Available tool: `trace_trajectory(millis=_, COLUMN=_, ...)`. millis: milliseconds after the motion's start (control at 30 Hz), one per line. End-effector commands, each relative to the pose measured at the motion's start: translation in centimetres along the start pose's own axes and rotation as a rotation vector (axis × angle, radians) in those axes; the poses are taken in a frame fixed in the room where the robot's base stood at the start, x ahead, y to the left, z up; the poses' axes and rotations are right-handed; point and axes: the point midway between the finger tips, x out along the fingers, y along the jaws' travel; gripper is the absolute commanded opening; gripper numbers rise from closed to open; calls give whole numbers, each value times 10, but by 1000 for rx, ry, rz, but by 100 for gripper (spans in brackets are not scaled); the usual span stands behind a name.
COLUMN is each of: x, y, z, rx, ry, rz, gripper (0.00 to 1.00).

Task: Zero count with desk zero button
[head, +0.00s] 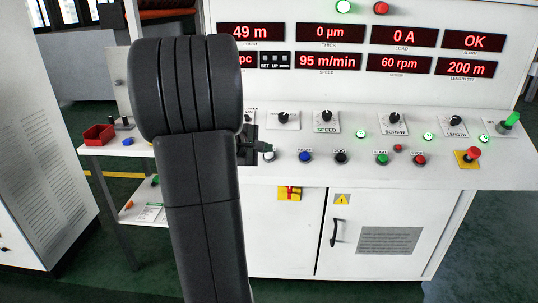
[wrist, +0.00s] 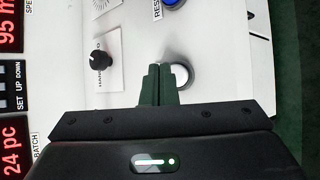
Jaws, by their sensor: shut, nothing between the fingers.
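The count display (head: 250,33) on the desk's upright panel reads 49 m in red. A white round button (head: 268,155) sits at the left end of the desk's button row; its label is not readable. It also shows in the wrist view (wrist: 183,76), just right of my fingertips. My gripper (head: 273,146) is shut and empty, its dark green fingers together. My arm hides part of the desk's left side.
A blue button (head: 305,156) labelled RESET is right of the white one, then black, green and red buttons. Knobs (head: 326,117) stand behind the row. A red mushroom button (head: 473,154) is at right. A side table with a red bin (head: 98,134) stands at left.

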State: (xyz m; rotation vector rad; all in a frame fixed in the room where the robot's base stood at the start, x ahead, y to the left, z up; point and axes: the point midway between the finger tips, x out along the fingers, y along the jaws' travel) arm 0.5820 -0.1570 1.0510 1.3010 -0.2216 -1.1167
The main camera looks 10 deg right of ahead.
Motion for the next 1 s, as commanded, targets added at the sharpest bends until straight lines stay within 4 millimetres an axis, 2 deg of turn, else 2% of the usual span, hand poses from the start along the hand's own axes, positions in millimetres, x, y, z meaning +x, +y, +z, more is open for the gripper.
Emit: trace_trajectory(millis=1000, x=6, y=-4, z=-4, rx=1, ry=0, rz=0, gripper=0)
